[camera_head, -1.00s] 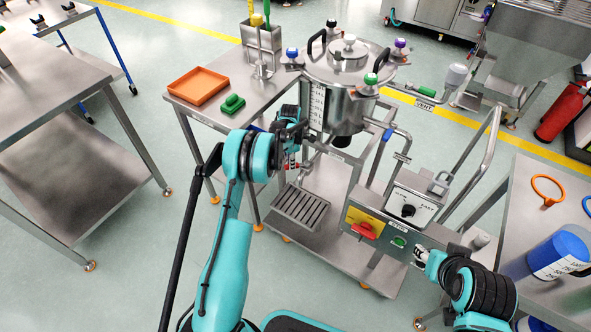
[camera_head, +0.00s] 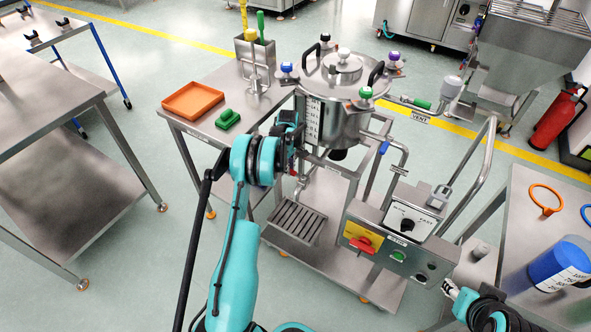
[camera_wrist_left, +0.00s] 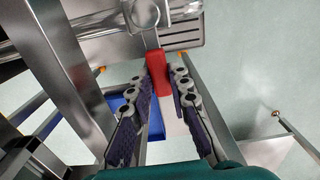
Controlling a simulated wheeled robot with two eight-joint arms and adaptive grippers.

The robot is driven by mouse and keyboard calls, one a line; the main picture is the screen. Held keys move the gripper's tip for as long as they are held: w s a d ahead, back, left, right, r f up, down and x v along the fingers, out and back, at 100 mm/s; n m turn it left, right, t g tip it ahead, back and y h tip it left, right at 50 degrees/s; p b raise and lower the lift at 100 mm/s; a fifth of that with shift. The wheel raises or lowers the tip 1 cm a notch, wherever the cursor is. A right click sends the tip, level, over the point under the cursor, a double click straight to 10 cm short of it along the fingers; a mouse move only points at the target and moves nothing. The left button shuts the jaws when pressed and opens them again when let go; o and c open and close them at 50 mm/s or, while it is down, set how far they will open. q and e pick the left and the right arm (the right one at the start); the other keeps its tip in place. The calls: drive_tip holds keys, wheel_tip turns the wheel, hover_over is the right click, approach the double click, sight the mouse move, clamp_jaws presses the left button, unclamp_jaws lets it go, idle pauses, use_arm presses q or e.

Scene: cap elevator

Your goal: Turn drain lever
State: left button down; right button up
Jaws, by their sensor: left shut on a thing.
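The red drain lever (camera_wrist_left: 158,74) shows in the left wrist view, below the metal drain fitting (camera_wrist_left: 148,14). My left gripper (camera_wrist_left: 165,82) has its two dark, padded fingers on either side of the lever and is shut on it. In the head view the left gripper (camera_head: 292,150) is at the front left of the steel vessel (camera_head: 338,112), under its scale. The lever is mostly hidden there by my arm. My right gripper (camera_head: 452,291) is low at the right, beside the control box; its fingers are too small to read.
The control box (camera_head: 396,226) with a red switch and a dial stands right of the slatted drain tray (camera_head: 295,222). The side table holds an orange tray (camera_head: 194,101) and a green block (camera_head: 228,119).

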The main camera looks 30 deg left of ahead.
use_arm(q)
drive_tip(key=shift+w, duration=0.2)
idle(0.4)
drive_tip(key=c, duration=1.4)
unclamp_jaws()
wheel_tip(320, 180, up, 12)
